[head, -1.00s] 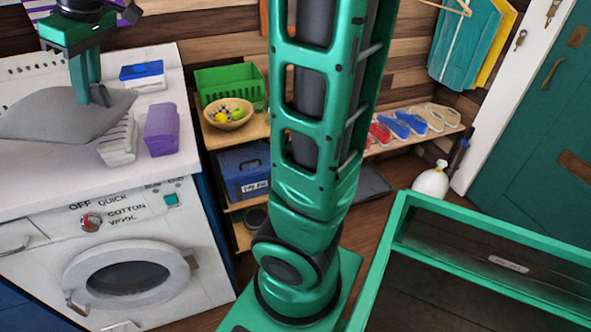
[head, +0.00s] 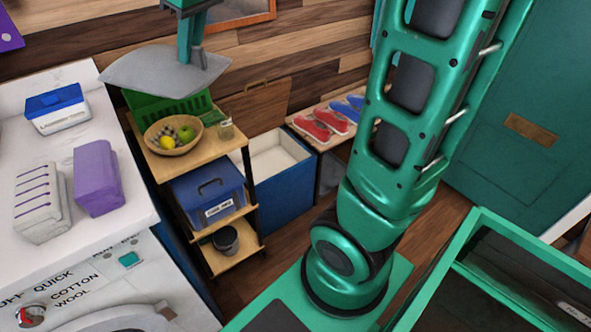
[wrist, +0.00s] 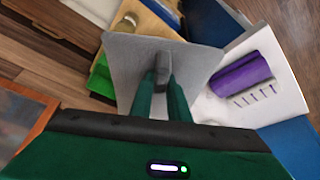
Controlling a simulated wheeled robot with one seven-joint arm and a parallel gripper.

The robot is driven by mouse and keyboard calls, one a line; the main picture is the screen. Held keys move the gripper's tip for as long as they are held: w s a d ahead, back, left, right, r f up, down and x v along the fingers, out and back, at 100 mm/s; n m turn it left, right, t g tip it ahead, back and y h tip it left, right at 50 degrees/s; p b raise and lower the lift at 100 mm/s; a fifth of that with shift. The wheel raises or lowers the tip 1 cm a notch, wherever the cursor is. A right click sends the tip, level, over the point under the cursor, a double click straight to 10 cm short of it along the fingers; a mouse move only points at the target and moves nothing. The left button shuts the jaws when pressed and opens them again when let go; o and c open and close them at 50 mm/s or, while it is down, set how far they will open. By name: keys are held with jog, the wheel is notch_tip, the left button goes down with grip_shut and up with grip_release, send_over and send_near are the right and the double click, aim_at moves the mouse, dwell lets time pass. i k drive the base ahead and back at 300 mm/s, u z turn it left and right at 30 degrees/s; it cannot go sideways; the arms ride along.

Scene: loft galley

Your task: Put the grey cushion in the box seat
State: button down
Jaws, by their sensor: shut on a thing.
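My gripper (head: 190,55) is shut on the grey cushion (head: 150,76) and holds it up in the air. In the head view the cushion overlaps the green basket on the shelf. In the wrist view (wrist: 163,72) the fingers pinch a raised fold at the middle of the flat grey cushion (wrist: 137,60). The box seat (head: 284,190) is a blue box with a white inside, right of the shelf and below and right of the cushion in the head view. Its wooden lid (head: 262,108) stands raised behind it, and the inside that shows looks empty.
A wooden shelf (head: 215,150) holds a fruit bowl (head: 172,138), a glass jar, a green basket (head: 150,108) and a blue toolbox (head: 207,193). Left is the washer top with purple (head: 98,178) and white folded cloths. A shoe bench (head: 318,125) adjoins the box seat.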

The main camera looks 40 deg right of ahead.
aim_at(265, 176)
jog(key=z, duration=1.4)
jog(key=i, duration=1.05)
jog(key=u, duration=0.15)
